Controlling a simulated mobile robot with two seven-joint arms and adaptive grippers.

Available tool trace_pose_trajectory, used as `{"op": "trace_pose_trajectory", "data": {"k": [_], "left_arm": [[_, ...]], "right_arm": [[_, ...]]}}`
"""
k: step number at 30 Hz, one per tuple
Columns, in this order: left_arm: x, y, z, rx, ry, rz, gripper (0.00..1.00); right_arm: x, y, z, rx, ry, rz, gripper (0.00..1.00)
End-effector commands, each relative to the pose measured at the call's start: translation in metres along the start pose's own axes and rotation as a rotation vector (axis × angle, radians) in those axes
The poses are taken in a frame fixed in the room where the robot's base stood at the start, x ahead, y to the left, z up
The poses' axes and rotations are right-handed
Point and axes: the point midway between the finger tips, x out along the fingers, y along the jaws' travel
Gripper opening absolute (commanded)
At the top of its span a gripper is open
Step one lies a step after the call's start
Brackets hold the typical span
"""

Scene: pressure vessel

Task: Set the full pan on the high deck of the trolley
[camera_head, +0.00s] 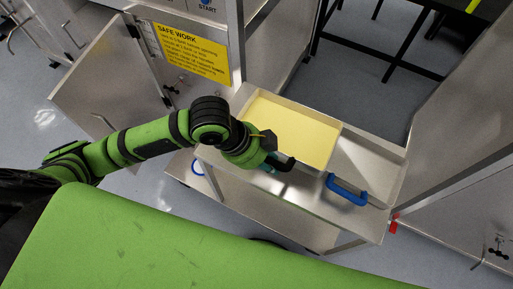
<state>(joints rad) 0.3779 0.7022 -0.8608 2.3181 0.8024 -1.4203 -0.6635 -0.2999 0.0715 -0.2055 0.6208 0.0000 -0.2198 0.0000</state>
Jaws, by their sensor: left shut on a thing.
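The full pan (292,130) is a rectangular metal pan filled level with pale yellow material. It is over the back left part of the trolley's high deck (310,195) and looks about level. I cannot tell whether it rests on the deck or hangs just above it. My left gripper (277,163) is at the pan's near side, shut on its dark handle (287,165). My wrist hides part of the pan's near left corner. My right gripper is not in view.
A second pan (368,160), pale and seemingly empty, with a blue handle (347,190), is beside the full pan on the right. The trolley's lower shelf (265,205) shows below. An open cabinet door (110,75) and a yellow safety sign (190,48) are at left. Metal panels stand at right.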

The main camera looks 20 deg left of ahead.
Motion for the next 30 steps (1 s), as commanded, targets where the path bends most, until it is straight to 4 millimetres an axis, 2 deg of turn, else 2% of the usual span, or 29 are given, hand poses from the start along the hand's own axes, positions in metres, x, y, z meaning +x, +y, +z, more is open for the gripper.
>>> {"op": "trace_pose_trajectory", "data": {"k": [1, 6, 12, 17, 24, 30], "left_arm": [[0.002, -0.005, 0.013, -0.007, -0.005, 0.000, 0.00], [0.014, -0.018, 0.052, -0.005, -0.002, -0.001, 0.00], [0.025, -0.029, 0.083, 0.000, 0.001, -0.003, 0.00], [0.032, -0.030, 0.091, 0.000, 0.004, -0.002, 0.00], [0.059, -0.021, 0.102, 0.000, 0.003, -0.003, 0.00], [0.064, -0.019, 0.104, 0.003, 0.002, -0.003, 0.00]], "right_arm": [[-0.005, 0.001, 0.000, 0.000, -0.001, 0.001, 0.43], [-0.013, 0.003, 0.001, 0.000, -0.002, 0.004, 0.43], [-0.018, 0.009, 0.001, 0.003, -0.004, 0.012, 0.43], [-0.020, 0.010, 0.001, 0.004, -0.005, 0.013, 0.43], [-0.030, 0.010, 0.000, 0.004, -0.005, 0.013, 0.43], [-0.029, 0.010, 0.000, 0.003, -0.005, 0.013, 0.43]]}}
